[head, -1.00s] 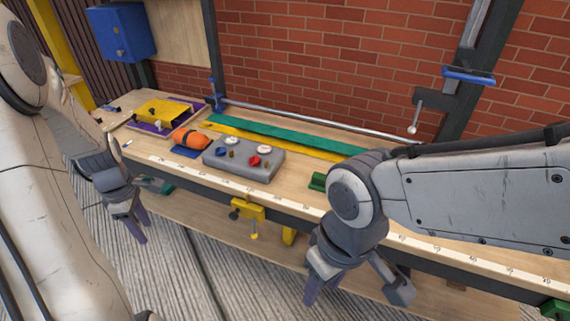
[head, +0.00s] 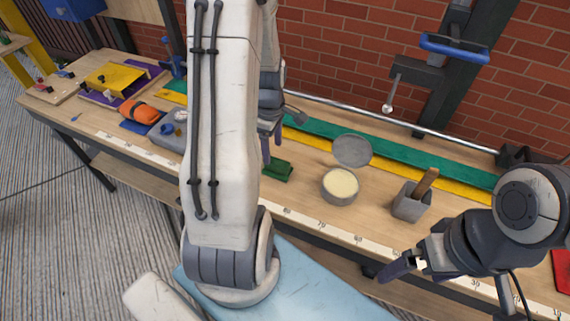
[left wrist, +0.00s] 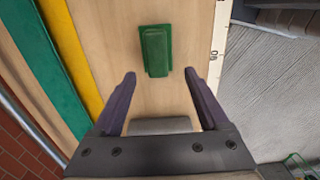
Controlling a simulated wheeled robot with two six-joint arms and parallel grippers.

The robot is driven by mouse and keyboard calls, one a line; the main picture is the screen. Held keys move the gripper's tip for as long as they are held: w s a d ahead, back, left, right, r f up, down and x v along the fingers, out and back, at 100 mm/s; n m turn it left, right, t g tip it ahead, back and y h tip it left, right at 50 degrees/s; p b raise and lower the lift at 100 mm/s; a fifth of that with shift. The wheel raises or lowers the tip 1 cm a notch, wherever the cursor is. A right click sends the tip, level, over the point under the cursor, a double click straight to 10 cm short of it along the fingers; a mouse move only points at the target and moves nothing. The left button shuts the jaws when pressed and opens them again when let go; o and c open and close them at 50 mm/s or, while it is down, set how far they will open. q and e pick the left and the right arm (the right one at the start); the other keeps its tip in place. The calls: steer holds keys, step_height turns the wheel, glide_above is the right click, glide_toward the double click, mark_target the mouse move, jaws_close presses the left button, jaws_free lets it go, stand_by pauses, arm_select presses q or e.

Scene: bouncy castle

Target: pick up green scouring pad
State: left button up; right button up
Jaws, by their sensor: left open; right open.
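The green scouring pad (head: 277,170) lies on the workbench, left of the round tin, partly behind my left arm in the head view. It is in full view at the top middle of the left wrist view (left wrist: 155,50). My left gripper (head: 272,145) is above the bench close to the pad, mostly hidden by my arm. In the left wrist view its fingers (left wrist: 160,76) are spread, with the pad just beyond their tips and nothing between them. My right gripper (head: 405,268) is open and empty over the bench's front edge, far right of the pad.
A round tin (head: 340,188) with its lid (head: 352,150) leaning behind it stands right of the pad. A grey box (head: 412,202) with a wooden handle is further right. A grey control box (head: 168,135) and an orange bundle (head: 139,111) are left. Green and yellow strips (head: 400,165) run behind.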

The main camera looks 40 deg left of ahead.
mark_target(277, 162)
arm_select(q)
steer(key=shift+w+d+f, duration=0.15)
steer(key=shift+d+f, duration=0.05)
steer(key=shift+f, duration=0.4)
steer(key=shift+w+d+f, duration=0.1)
steer(key=shift+d+f, duration=0.1)
steer(key=shift+f, duration=0.4)
step_height(277, 162, down, 5)
steer(key=shift+w+r+p, duration=0.1)
steer(key=shift+p, duration=0.25)
steer(key=c, duration=1)
steer(key=shift+r, duration=5)
steer(key=shift+c, duration=0.3)
